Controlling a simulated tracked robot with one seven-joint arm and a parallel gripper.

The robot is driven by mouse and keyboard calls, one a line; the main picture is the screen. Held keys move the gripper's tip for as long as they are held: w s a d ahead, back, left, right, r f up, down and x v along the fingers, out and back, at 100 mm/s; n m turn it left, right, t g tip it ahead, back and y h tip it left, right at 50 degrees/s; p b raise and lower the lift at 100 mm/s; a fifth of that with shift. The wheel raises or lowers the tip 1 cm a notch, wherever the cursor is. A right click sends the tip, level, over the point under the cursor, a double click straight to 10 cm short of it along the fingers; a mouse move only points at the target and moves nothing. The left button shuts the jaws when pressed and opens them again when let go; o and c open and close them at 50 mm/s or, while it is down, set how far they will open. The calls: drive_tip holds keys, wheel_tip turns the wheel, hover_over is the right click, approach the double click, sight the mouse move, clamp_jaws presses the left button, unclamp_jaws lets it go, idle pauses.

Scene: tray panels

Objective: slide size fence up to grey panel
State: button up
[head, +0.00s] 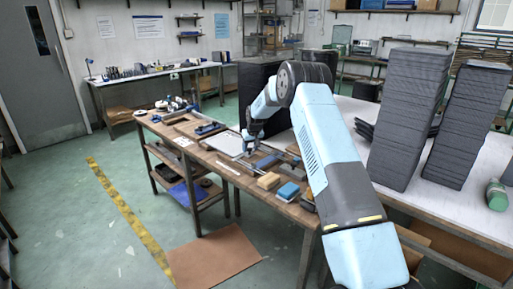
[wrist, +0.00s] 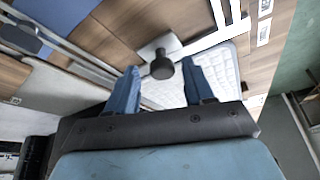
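My gripper (head: 247,143) is low over the wooden workbench in the head view. In the wrist view my gripper (wrist: 160,76) has its two blue fingers spread apart, with nothing held between them. A black round knob (wrist: 162,67) on a small pale metal plate shows between and just beyond the fingertips; I cannot tell whether they touch it. A pale metal bar (wrist: 218,38) runs beside the plate and looks like the size fence. A light grey panel (head: 222,143) lies on the bench left of my gripper; a pale ribbed panel (wrist: 218,70) shows beside the right finger.
Metal rails (wrist: 75,50) cross the bench. A blue block (head: 288,191) and a tan block (head: 268,181) sit at its near end. Tall dark stacks (head: 410,115) stand on the white table at right. The floor at left is open, with a yellow stripe (head: 125,215).

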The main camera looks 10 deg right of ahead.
drive_tip(key=shift+a, duration=0.15)
drive_tip(key=v, duration=1.3)
drive_tip(key=shift+s+r, duration=0.25)
drive_tip(key=s+d+r+m+h, duration=0.1)
drive_tip(key=s+r, duration=1)
drive_tip(key=s, duration=0.4)
drive_tip(key=s+d+r, duration=0.2)
drive_tip(key=s+r, duration=0.9)
drive_tip(key=s, duration=0.3)
drive_tip(key=s+d+f, duration=0.1)
drive_tip(key=s, duration=1.4)
drive_tip(key=s+d+f+m+t, duration=0.1)
drive_tip(key=s+f, duration=0.1)
drive_tip(key=s, duration=1.4)
drive_tip(key=shift+s+d+m, duration=0.2)
drive_tip(key=shift+s+m, duration=0.1)
